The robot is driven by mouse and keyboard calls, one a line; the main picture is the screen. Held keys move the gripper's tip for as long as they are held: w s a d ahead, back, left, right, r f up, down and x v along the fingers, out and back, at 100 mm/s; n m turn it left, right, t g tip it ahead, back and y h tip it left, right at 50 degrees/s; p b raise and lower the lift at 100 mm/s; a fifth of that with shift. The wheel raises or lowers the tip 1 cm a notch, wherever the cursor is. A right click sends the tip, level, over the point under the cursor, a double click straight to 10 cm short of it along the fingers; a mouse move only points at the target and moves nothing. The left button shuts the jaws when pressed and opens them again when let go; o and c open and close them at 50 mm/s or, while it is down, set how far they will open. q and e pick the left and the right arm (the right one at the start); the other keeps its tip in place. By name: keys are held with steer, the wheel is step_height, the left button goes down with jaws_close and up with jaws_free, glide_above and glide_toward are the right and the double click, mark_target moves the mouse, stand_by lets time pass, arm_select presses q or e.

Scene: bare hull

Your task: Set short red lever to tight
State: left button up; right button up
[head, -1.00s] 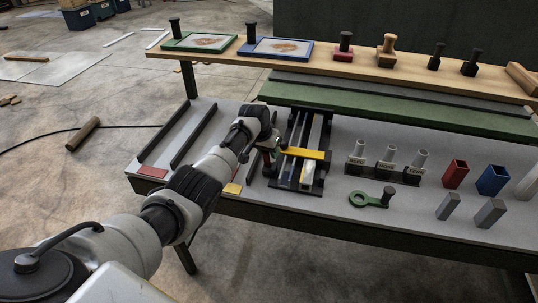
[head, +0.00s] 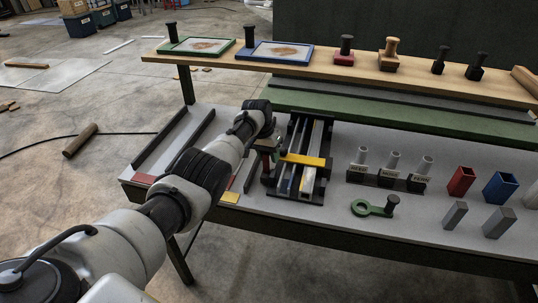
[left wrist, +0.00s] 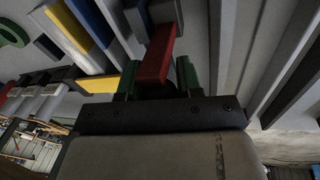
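The short red lever (left wrist: 157,55) shows in the left wrist view, its near end between the two green-tipped fingers of my left gripper (left wrist: 157,80). The fingers stand apart, with a narrow gap visible beside the lever, so the gripper looks open around it. In the head view my left gripper (head: 266,147) is at the left side of the black rail fixture (head: 315,160), mostly hidden by my arm. The fixture carries a yellow bar (head: 302,160). My right gripper is not in view.
Right of the fixture are a block with several grey pegs (head: 390,178), a green ring handle (head: 372,209), and red (head: 460,182) and blue (head: 500,187) tubes. Black rails (head: 170,140) lie to the left. A wooden shelf (head: 330,62) runs behind.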

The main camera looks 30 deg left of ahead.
arm_select(q)
steer(key=o, duration=0.4)
steer(key=shift+f, duration=0.1)
steer(key=shift+c, duration=0.2)
steer(key=v, duration=1)
steer(key=shift+r, duration=0.4)
steer(key=shift+a, duration=0.1)
